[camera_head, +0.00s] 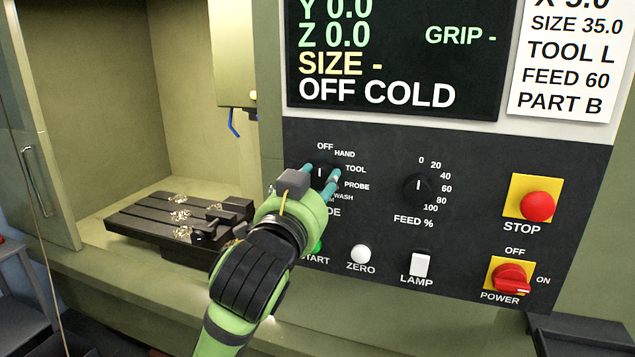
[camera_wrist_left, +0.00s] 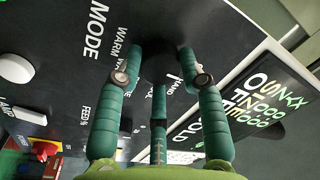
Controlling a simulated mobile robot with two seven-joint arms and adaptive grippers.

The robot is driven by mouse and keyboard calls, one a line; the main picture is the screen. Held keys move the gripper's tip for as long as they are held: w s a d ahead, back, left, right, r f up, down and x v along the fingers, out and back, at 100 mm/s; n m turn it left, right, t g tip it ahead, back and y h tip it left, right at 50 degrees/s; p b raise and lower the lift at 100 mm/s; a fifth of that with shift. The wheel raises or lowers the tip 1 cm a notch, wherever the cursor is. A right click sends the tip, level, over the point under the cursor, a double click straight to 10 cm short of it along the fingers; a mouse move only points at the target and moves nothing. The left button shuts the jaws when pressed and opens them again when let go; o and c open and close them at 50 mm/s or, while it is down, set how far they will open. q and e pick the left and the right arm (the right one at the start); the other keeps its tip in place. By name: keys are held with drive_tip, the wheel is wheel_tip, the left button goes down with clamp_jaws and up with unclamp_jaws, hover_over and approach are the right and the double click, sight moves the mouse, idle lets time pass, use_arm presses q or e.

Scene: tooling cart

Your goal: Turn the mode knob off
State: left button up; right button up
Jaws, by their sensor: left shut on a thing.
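The black mode knob (camera_head: 321,172) is on the dark control panel, with OFF, HAND, TOOL, PROBE and WASH printed around it. Its white mark stands nearly upright, towards OFF. My left gripper (camera_head: 320,174) comes from below with its teal fingers on either side of the knob, shut on it. In the left wrist view the knob (camera_wrist_left: 160,66) is a dark round shape between the fingertips. The gripper body hides part of the MODE label. The display (camera_head: 390,50) reads OFF COLD. My right gripper is not in view.
The FEED % knob (camera_head: 418,187) is to the right. The ZERO button (camera_head: 360,253), LAMP switch (camera_head: 419,264), red STOP button (camera_head: 537,206) and red POWER switch (camera_head: 511,278) are on the same panel. A slotted black machine table (camera_head: 160,219) is at left.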

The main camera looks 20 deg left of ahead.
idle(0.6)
use_arm(q)
drive_tip(key=o, duration=1.1)
drive_tip(key=shift+o, duration=0.2)
drive_tip(key=shift+w+a+f, duration=0.1)
